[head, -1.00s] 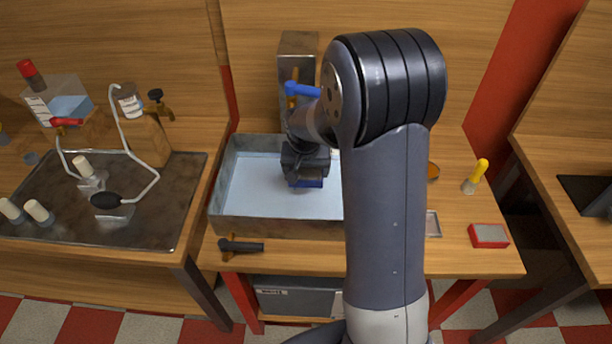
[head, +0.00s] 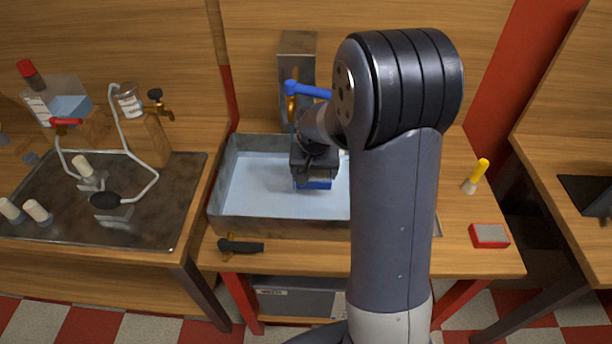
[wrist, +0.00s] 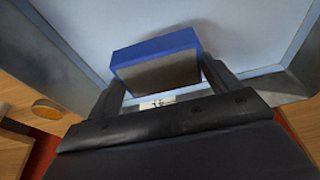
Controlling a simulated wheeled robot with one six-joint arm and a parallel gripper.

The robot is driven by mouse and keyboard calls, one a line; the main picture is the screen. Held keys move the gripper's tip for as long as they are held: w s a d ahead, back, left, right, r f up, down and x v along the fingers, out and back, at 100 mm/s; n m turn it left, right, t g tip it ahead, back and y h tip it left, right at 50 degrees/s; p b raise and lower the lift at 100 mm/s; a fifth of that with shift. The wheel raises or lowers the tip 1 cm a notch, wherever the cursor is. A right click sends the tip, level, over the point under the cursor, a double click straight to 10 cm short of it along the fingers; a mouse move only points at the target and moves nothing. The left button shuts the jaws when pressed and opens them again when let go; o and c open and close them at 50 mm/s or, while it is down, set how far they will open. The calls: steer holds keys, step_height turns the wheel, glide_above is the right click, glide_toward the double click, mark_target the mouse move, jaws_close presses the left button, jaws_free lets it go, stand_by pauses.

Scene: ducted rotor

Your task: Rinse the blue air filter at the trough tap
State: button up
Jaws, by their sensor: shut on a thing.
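The blue air filter (wrist: 158,62) is a blue-framed block with a dark grey face. In the wrist view my gripper (wrist: 165,88) is shut on it, one finger at each side. In the head view the filter (head: 314,184) shows as a blue edge below my gripper (head: 315,176), over the trough (head: 228,222). The trough is a grey metal basin with a pale blue inside. The tap with its blue lever (head: 308,90) stands at the trough's back, on a metal post (head: 297,60). My arm hides the trough's right part and the tap's outlet.
A black-handled tool (head: 240,246) lies in front of the trough. A red block with a grey top (head: 488,235) and a yellow-handled brush (head: 476,176) are at the right. A bench with a dark tray (head: 150,220) and bottles stands at the left.

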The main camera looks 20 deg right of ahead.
steer(key=s+d, duration=0.2)
steer(key=s, duration=0.3)
steer(key=shift+s+d+b, duration=0.25)
steer(key=shift+s+b, duration=0.1)
stand_by(1.2)
steer(key=s+d+r+p, duration=0.2)
steer(key=s+r, duration=0.2)
steer(key=shift+s+p, duration=0.3)
steer(key=shift+p, duration=0.1)
stand_by(0.7)
